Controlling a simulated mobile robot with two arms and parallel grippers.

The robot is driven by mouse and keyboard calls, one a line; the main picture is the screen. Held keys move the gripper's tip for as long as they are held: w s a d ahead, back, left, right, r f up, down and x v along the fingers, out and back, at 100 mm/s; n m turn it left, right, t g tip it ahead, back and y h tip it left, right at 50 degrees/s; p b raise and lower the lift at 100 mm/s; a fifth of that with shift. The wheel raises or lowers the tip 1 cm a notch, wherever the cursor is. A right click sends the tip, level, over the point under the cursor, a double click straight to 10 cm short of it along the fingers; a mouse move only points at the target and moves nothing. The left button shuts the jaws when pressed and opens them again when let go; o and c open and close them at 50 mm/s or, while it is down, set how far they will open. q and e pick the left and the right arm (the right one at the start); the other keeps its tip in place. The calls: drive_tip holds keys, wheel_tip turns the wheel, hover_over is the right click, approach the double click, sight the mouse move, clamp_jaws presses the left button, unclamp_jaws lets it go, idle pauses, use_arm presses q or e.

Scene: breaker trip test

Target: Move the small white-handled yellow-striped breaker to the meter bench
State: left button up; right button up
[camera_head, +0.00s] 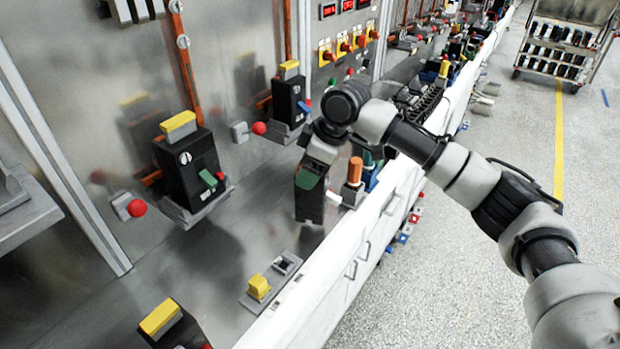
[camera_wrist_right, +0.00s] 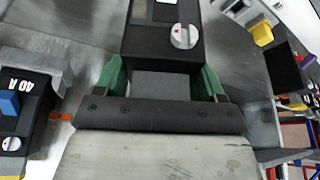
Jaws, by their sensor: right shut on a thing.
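My right gripper (camera_head: 312,172) is shut on a black breaker (camera_head: 309,204), which hangs upright below it above the grey work surface. A white part sticks out to the right of this breaker's lower body; it may be its handle. No yellow stripe on it shows. In the right wrist view the green fingers of the right gripper (camera_wrist_right: 162,82) grip both sides of the black breaker (camera_wrist_right: 152,45), which has a round white dial with a red mark. I cannot tell which surface is the meter bench. My left gripper is not in view.
Black breakers with yellow tops stand along the panel: one with a green lever (camera_head: 188,168), one with a blue lever (camera_head: 288,103), one at the bottom edge (camera_head: 170,325). A plate with a yellow block (camera_head: 258,287) lies near the front edge. An orange-topped post (camera_head: 354,172) stands close right.

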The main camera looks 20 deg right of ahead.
sight(312, 204)
drive_tip(key=shift+f, duration=0.2)
wheel_tip(312, 204, down, 2)
drive_tip(key=shift+f+p, duration=0.15)
drive_tip(key=shift+p, duration=0.4)
drive_tip(key=shift+f, duration=0.6)
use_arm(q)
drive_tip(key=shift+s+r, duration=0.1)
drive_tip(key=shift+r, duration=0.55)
use_arm(e)
drive_tip(key=o, duration=1.7)
drive_tip(key=shift+f, duration=0.2)
